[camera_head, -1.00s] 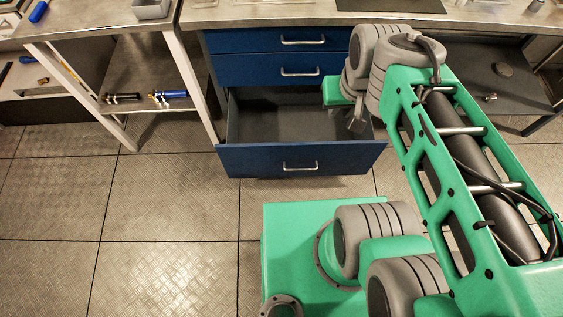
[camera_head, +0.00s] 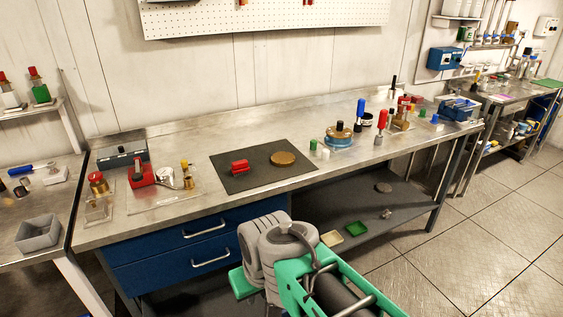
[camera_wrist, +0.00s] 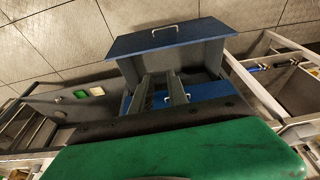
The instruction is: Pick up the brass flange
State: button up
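A flat round brass piece (camera_head: 283,158), which looks like the brass flange, lies on a dark mat (camera_head: 240,182) on the workbench, right of a red block. Another brass round part (camera_head: 338,132) sits on a blue ring farther right, so I cannot be fully sure which is meant. In the wrist view my gripper (camera_wrist: 161,92) points down in front of the bench, with its two grey fingers apart and nothing seen between them. The open blue drawer (camera_wrist: 180,43) is beyond them.
The workbench top (camera_head: 225,125) has free room behind the mat. A red clamp-like tool (camera_head: 142,173) stands at left, and red and blue handled parts at right. A grey bin (camera_head: 38,233) is on the left table.

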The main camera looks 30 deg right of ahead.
aim_at(283, 160)
jog(key=z, duration=2.8)
jog(key=i, duration=0.45)
jog(key=u, duration=3.3)
jog(key=i, duration=0.5)
